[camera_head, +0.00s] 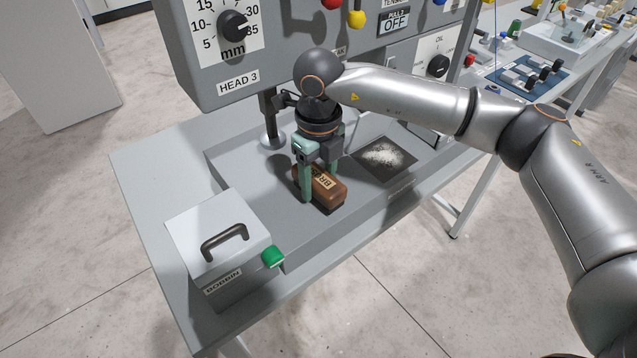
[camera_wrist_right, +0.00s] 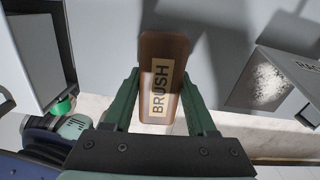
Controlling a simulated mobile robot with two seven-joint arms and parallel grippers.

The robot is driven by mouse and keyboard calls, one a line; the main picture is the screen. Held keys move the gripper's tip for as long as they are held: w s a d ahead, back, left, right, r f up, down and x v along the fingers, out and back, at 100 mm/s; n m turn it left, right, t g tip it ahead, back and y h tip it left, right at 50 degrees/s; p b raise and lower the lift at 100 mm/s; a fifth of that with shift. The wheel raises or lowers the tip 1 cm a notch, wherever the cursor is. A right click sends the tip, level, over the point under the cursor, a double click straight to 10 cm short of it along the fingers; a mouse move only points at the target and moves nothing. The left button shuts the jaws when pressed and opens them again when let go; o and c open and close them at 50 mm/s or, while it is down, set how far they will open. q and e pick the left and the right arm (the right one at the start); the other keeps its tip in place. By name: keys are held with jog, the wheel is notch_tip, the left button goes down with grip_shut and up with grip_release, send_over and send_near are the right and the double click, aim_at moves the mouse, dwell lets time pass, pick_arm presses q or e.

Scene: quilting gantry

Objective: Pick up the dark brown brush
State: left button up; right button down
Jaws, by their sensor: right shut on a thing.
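The dark brown brush (camera_head: 328,193) has a tan label reading "BRUSH" and sits in the grey recessed tray of the work table. It also shows in the right wrist view (camera_wrist_right: 172,52), label facing the camera. My right gripper (camera_head: 320,190) comes down from above and is shut on the brush, one green finger on each long side. In the right wrist view the fingers (camera_wrist_right: 160,88) flank the labelled block. I cannot tell whether the brush touches the tray floor. My left gripper is not in view.
A grey box labelled "BOBBIN" (camera_head: 222,240) with a dark handle and green knob stands at the left front. A dark square with white lint (camera_head: 384,158) lies right of the brush. The "HEAD 3" panel (camera_head: 240,85) overhangs the back. Open tray (camera_head: 290,232) lies in front.

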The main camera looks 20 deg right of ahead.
aim_at(318, 176)
notch_tip(318, 176, up, 18)
jog(key=f+b, duration=0.1)
jog(key=s+a+b, duration=0.1)
jog(key=s+a, duration=0.2)
jog(key=a, duration=0.5)
jog(key=s+a+b, duration=0.1)
jog(key=s+a, duration=0.2)
jog(key=a, duration=0.6)
jog(key=shift+s, duration=0.1)
jog(key=c, duration=0.7)
grip_release()
jog(key=shift+c, duration=0.2)
jog(key=c, duration=0.7)
jog(key=shift+o, duration=0.2)
jog(key=shift+s, duration=0.1)
